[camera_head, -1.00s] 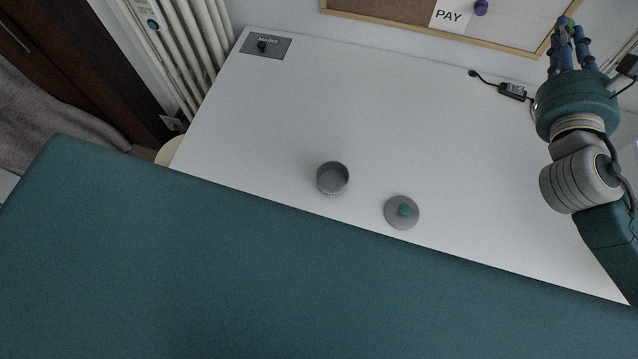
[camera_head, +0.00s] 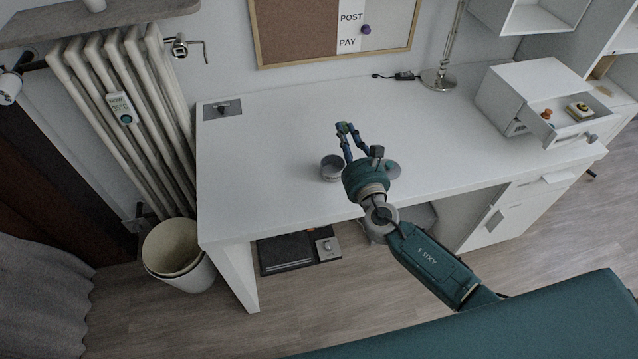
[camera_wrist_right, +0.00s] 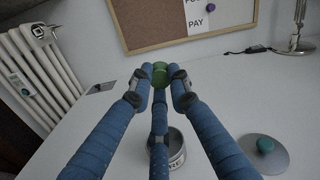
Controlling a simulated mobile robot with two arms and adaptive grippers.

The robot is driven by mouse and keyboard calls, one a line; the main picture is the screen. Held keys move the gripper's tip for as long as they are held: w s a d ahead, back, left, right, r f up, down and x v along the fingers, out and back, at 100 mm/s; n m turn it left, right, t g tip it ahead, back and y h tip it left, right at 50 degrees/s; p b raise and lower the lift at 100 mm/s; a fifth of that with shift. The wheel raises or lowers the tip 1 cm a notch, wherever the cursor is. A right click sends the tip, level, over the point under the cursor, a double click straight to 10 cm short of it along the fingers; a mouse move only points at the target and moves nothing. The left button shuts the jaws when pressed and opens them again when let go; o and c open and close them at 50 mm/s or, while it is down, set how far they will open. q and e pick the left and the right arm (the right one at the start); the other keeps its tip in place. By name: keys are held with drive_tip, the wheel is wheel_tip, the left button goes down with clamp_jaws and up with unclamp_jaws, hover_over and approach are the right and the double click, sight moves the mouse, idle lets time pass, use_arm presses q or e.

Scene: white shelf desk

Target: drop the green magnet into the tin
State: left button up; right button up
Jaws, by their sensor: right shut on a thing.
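My right gripper (camera_head: 346,128) is over the white desk, its fingertips in the air. In the right wrist view its blue fingers are shut on the round green magnet (camera_wrist_right: 160,75). The grey tin (camera_head: 330,167) stands upright on the desk with its top uncovered. It also shows in the right wrist view (camera_wrist_right: 177,148), below and beyond the fingers and partly hidden by them. The grey lid (camera_head: 393,170) with its green knob lies on the desk to the right of the tin, partly behind my gripper. My left gripper is not in view.
A pinboard (camera_head: 300,35) with a purple magnet (camera_head: 366,29) hangs behind the desk. A lamp (camera_head: 440,78) and a white drawer unit (camera_head: 530,95) with an open drawer stand at the right. The desk (camera_head: 270,150) left of the tin is clear.

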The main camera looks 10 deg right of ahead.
drive_tip(key=f+b, duration=0.6)
drive_tip(key=f, duration=0.1)
drive_tip(key=shift+s+a+f, duration=0.1)
drive_tip(key=shift+s+a, duration=0.05)
drive_tip(key=shift+a, duration=0.1)
drive_tip(key=o, duration=0.9)
drive_tip(key=shift+s, duration=0.1)
drive_tip(key=s, duration=1.2)
drive_tip(key=shift+d, duration=0.2)
